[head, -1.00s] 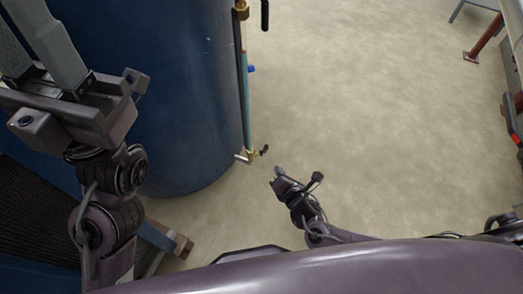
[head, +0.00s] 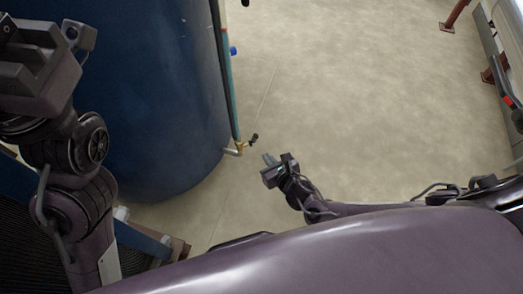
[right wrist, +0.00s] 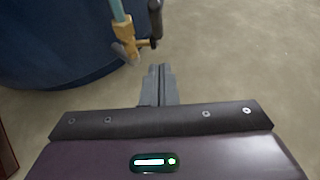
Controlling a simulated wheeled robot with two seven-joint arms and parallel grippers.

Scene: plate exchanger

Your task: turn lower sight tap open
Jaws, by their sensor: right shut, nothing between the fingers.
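The lower sight tap (head: 240,147) is a small brass fitting at the foot of the sight tube, low on the blue tank. Its black handle (head: 253,139) sticks out to the right. In the right wrist view the brass tap (right wrist: 125,32) and black handle (right wrist: 154,18) sit just beyond my fingertips. My right gripper (head: 268,159) is shut and empty, apart from the tap, below and right of the handle; its fingers show together in the wrist view (right wrist: 160,70). My left gripper (head: 35,65) is at the upper left, its fingers not clearly visible.
The large blue tank (head: 150,100) stands left of the tap. The teal sight tube (head: 230,85) runs up its side with a blue knob (head: 233,51). The floor (head: 370,110) to the right is clear. Reddish-brown legs (head: 455,14) and a pale unit stand at the far right.

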